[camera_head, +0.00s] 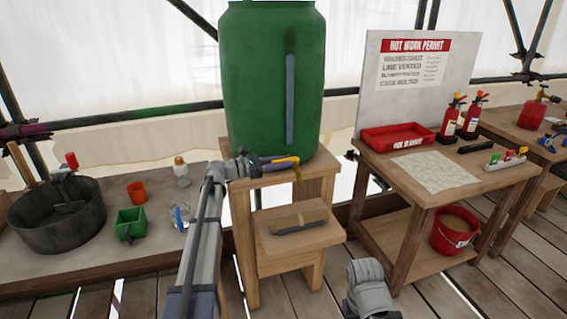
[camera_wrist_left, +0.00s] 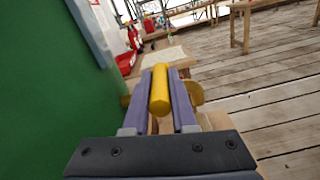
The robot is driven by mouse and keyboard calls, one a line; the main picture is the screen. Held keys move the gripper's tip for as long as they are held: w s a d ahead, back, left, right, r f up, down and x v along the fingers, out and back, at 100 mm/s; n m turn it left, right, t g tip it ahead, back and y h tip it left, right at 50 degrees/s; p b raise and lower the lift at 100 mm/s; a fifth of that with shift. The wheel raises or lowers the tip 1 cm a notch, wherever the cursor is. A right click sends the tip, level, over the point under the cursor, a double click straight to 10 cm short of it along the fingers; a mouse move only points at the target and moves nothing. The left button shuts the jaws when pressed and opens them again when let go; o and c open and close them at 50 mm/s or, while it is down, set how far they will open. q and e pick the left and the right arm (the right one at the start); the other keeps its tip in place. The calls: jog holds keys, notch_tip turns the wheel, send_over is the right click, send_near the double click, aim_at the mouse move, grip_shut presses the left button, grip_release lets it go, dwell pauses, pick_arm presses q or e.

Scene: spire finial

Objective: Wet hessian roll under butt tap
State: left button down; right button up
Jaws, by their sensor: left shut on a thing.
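The green water butt (camera_head: 262,75) stands on a wooden stand (camera_head: 322,180). A yellow tap lever (camera_head: 286,159) and a brass-coloured spout (camera_head: 298,176) show at its lower front. My left gripper (camera_head: 266,160) reaches the tap from the left. In the left wrist view, my left gripper (camera_wrist_left: 160,95) has its purple fingers shut on the yellow lever (camera_wrist_left: 160,92). I cannot tell whether water is running. My right gripper is not seen.
A bench at left holds a dark round tub (camera_head: 58,215), a green box (camera_head: 130,224) and an orange cup (camera_head: 137,192). The right table holds a red tray (camera_head: 397,138), fire extinguishers (camera_head: 452,118) and a pale cloth (camera_head: 436,172). A red bucket (camera_head: 453,230) sits below.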

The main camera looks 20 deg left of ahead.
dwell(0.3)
pick_arm(q)
jog(key=c, duration=0.7)
grip_release()
jog(key=shift+c, duration=0.2)
jog(key=v, duration=0.7)
jog(key=shift+s+a, duration=0.2)
jog(key=shift+a, duration=0.1)
jog(key=shift+f, duration=0.1)
